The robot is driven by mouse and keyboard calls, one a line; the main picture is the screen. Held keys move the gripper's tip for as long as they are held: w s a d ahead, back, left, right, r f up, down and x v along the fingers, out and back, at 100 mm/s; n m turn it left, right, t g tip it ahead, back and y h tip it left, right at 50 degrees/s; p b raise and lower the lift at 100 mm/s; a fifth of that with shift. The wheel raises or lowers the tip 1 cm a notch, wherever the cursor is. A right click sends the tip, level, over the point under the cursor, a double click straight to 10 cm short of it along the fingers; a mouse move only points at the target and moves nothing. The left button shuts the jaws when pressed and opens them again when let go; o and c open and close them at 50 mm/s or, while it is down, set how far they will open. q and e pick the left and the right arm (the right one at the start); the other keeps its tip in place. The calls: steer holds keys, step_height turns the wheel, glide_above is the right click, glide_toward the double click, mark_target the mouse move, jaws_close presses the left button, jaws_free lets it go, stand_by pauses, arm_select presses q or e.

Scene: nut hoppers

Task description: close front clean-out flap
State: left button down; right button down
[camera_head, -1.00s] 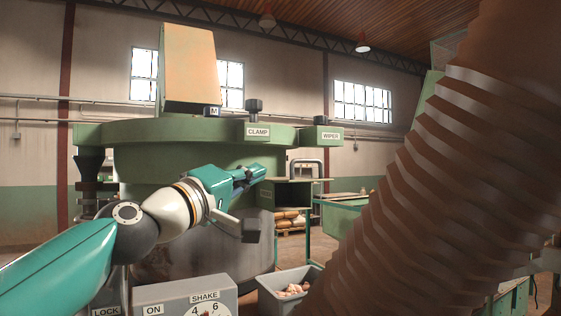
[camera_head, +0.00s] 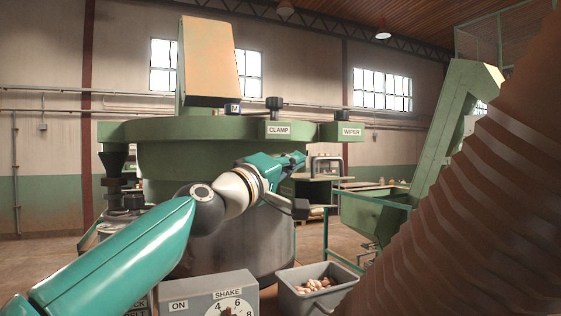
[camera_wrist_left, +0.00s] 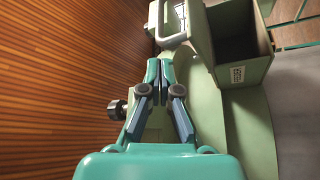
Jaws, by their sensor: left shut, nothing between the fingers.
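The round green machine (camera_head: 160,160) has a box-like outlet on its front right side, partly hidden behind my left arm. A flat green flap (camera_head: 330,178) with a grey bar handle (camera_head: 326,161) stands out roughly level there, raised open. In the left wrist view the flap (camera_wrist_left: 202,40) and its handle (camera_wrist_left: 168,18) are at the top, beside the dark open outlet box (camera_wrist_left: 240,70). My left gripper (camera_head: 302,157) is shut and empty, just left of the handle in the head view. Its fingertips (camera_wrist_left: 160,64) appear short of the handle, apart from it. My right gripper is not in view.
A grey bin of nuts (camera_head: 288,297) stands below the outlet. A control box marked SHAKE (camera_head: 190,300) is at the bottom. CLAMP (camera_head: 278,130) and WIPER (camera_head: 342,131) knobs sit on the machine's rim. A brown ribbed hose (camera_head: 470,220) blocks the right side.

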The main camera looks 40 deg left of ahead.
arm_select(q)
steer(key=x, duration=0.2)
steer(key=shift+w+r+p, duration=0.15)
steer(key=shift+w+p, duration=0.2)
steer(key=shift+w, duration=0.05)
steer(key=shift+s+a, duration=0.1)
